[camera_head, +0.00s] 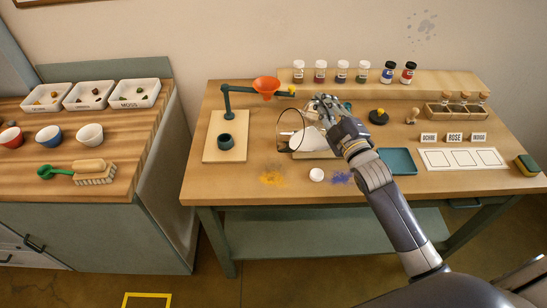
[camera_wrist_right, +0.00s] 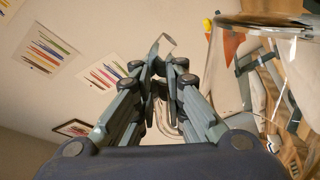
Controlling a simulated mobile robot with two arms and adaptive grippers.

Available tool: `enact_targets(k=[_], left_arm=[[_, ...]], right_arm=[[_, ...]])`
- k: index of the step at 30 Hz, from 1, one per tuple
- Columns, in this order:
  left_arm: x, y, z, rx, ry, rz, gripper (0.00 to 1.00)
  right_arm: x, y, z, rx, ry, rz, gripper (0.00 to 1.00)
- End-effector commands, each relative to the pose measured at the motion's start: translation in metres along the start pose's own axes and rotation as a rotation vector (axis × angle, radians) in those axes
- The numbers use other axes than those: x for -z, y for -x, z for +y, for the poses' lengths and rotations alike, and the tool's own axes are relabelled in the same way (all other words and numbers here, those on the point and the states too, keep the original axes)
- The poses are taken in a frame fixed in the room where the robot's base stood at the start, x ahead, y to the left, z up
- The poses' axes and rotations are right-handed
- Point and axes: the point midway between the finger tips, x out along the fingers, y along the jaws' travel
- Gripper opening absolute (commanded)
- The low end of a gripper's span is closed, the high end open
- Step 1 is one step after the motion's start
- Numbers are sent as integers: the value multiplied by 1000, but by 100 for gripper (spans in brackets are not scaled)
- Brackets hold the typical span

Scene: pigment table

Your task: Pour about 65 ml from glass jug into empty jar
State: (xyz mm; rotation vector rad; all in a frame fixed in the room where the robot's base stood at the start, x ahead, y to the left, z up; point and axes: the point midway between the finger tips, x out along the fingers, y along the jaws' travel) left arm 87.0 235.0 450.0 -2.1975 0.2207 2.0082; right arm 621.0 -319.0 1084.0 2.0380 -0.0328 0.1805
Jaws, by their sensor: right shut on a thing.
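My right gripper (camera_head: 324,106) is shut on the glass jug (camera_head: 283,130), apparently by its handle; the exact grip is partly hidden. The jug is clear and hangs tilted over the middle of the table, its round mouth towards the left. In the right wrist view the jug's rim (camera_wrist_right: 262,22) shows at the upper right, beside the right gripper (camera_wrist_right: 160,68). I cannot tell how much liquid it holds. I cannot pick out the empty jar for certain. My left gripper is out of view.
An orange funnel (camera_head: 266,85) sits on a stand with a wooden base (camera_head: 211,150). A white object (camera_head: 312,139) lies behind the jug. A white lid (camera_head: 316,175) and yellow and blue powder lie in front. A teal tray (camera_head: 398,161) is to the right. Capped jars line the back shelf.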

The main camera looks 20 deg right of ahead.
Motion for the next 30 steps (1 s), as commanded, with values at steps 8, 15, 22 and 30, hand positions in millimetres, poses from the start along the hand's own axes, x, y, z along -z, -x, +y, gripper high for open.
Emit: enact_targets(k=[8, 15, 22, 30], left_arm=[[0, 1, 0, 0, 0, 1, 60], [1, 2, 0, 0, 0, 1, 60], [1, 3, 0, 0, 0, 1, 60], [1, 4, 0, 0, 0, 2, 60]], right_arm=[[6, -1, 4, -6, 23, 9, 0], [10, -1, 6, -6, 47, 12, 0], [14, -1, 7, -6, 71, 16, 0], [19, -1, 9, -6, 96, 20, 0]])
